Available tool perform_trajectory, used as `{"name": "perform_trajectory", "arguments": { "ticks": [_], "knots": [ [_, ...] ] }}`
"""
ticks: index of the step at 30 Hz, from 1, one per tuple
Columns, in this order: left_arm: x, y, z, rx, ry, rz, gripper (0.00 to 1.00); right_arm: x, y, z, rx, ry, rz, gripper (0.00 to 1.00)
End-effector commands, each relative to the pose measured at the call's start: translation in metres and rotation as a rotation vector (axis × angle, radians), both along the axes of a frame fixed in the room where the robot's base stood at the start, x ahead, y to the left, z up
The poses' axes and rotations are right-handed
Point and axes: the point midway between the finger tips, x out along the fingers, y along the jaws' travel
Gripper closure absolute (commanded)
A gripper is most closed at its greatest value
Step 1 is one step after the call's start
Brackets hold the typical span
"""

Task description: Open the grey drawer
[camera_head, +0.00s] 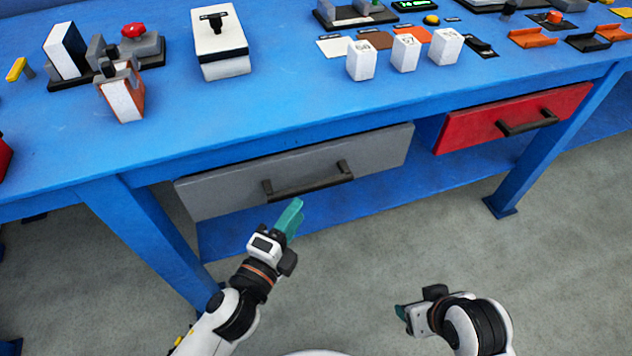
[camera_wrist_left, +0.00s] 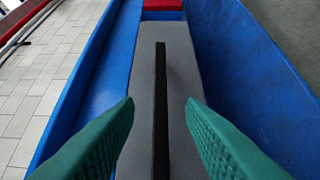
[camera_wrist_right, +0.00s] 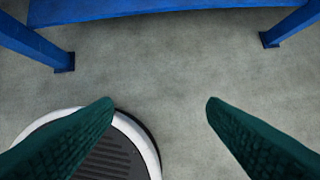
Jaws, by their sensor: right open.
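The grey drawer (camera_head: 222,190) sits under the blue table's front edge and looks closed, with a dark bar handle (camera_head: 310,181) on its front. My left gripper (camera_head: 291,213) is just in front of and below the handle. In the left wrist view its open green fingers (camera_wrist_left: 160,112) lie either side of the black handle bar (camera_wrist_left: 161,85), with gaps on both sides; the grey drawer front (camera_wrist_left: 184,75) is behind it. My right gripper (camera_head: 402,312) is low at the right, away from the drawer. In the right wrist view it is open and empty (camera_wrist_right: 160,106) above the floor.
A red drawer (camera_head: 480,125) is to the right of the grey one. Blue table legs (camera_head: 150,235) stand at both sides. Three white blocks (camera_head: 405,54), a white box (camera_head: 221,45) and other items are on the blue tabletop (camera_head: 270,105). The floor in front is clear.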

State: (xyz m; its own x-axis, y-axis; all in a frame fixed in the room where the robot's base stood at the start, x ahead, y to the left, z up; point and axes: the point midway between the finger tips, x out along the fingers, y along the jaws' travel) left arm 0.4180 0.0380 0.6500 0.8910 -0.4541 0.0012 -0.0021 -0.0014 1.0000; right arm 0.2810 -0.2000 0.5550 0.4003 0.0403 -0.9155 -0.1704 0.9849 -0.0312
Motion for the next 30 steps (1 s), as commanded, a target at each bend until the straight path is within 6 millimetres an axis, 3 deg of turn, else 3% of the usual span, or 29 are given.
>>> {"name": "perform_trajectory", "arguments": {
  "ticks": [9,15,27,30],
  "knots": [
    [0.056,-0.029,0.000,-0.001,-0.003,-0.001,0.64,0.009,0.003,0.001,0.010,-0.049,0.004,0.33],
    [0.078,-0.040,0.000,-0.001,0.000,0.000,0.64,0.021,0.007,0.004,0.023,-0.111,0.010,0.33],
    [0.085,-0.043,0.000,-0.001,0.003,0.000,0.64,0.025,0.008,0.006,0.027,-0.132,0.010,0.33],
    [0.085,-0.043,0.000,-0.001,0.003,0.000,0.78,0.025,0.008,0.006,0.027,-0.132,0.010,0.33]
  ]
}}
